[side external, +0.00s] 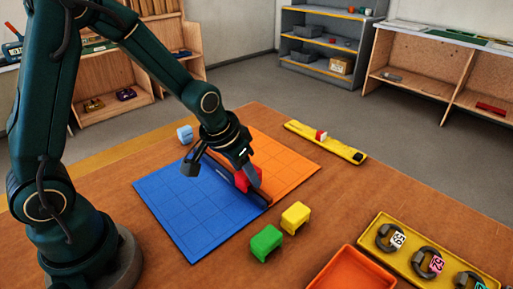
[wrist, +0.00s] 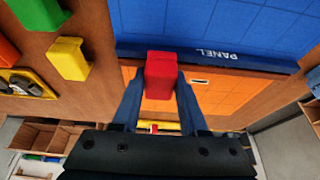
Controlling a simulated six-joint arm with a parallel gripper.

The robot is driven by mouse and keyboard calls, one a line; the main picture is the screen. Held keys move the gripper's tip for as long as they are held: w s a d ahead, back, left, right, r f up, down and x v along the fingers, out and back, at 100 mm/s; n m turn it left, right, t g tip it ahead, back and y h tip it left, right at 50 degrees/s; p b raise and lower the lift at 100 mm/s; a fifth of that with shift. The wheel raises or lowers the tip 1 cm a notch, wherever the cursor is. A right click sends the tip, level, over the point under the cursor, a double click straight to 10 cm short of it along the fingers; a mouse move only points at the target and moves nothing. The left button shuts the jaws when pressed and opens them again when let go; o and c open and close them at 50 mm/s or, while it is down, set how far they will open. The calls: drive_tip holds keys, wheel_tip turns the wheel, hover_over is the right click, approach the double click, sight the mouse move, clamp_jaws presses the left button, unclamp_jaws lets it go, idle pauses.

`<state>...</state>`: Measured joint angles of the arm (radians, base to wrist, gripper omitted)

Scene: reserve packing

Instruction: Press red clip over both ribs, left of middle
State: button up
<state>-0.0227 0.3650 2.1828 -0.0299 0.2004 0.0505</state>
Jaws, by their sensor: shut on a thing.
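My gripper (wrist: 160,88) is shut on the red clip (wrist: 160,68), with a finger on each side of it. In the side external view my gripper (side external: 247,178) holds the red clip (side external: 241,183) at the seam between the blue panel (side external: 185,205) and the orange panel (side external: 285,160). The dark blue rib (wrist: 230,55), marked PANEL, runs along the seam. The clip overlaps the rib in the wrist view; I cannot tell whether it touches or sits over both ribs.
A green clip (side external: 266,243) and a yellow clip (side external: 295,217) stand near the seam's front end. A light blue clip (side external: 185,134) is behind the blue panel. A yellow strip (side external: 300,130), a yellow tray (side external: 404,264) of dark rings and an orange tray (side external: 347,262) lie right.

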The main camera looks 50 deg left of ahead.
drive_tip(key=shift+f, duration=0.65)
drive_tip(key=o, duration=1.2)
drive_tip(key=shift+v, duration=2.6)
